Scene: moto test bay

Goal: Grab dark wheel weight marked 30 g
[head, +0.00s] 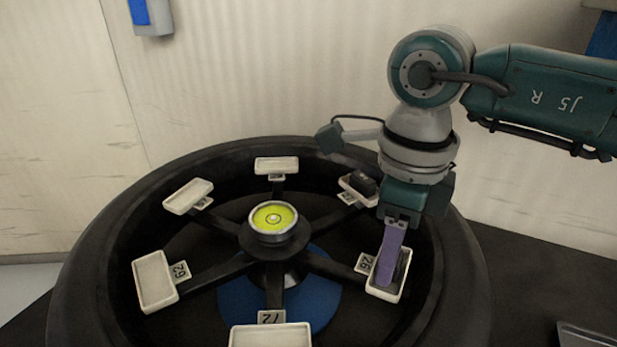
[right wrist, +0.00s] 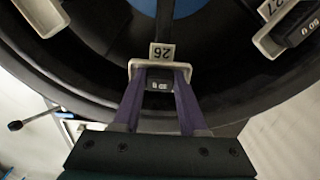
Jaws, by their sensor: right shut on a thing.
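A dark wheel weight (right wrist: 158,86) sits within the white tray (right wrist: 133,66) tagged 26; its small marking looks like 30 but is hard to read. My right gripper (head: 386,284) reaches down into that tray with its purple fingers, and in the right wrist view (right wrist: 159,82) the fingers are on both sides of the weight, shut on it. I cannot tell if it is clear of the tray floor. A second dark weight (head: 359,184) lies in the upper right tray (head: 346,189); it also shows in the right wrist view (right wrist: 301,32). My left gripper is not in view.
The trays ring a black wheel (head: 90,260) with a raised rim. A yellow-green bubble level (head: 273,217) is at its hub. The upper left (head: 188,196), top (head: 277,166), left (head: 154,280) and front (head: 270,338) trays look empty. A wall stands behind.

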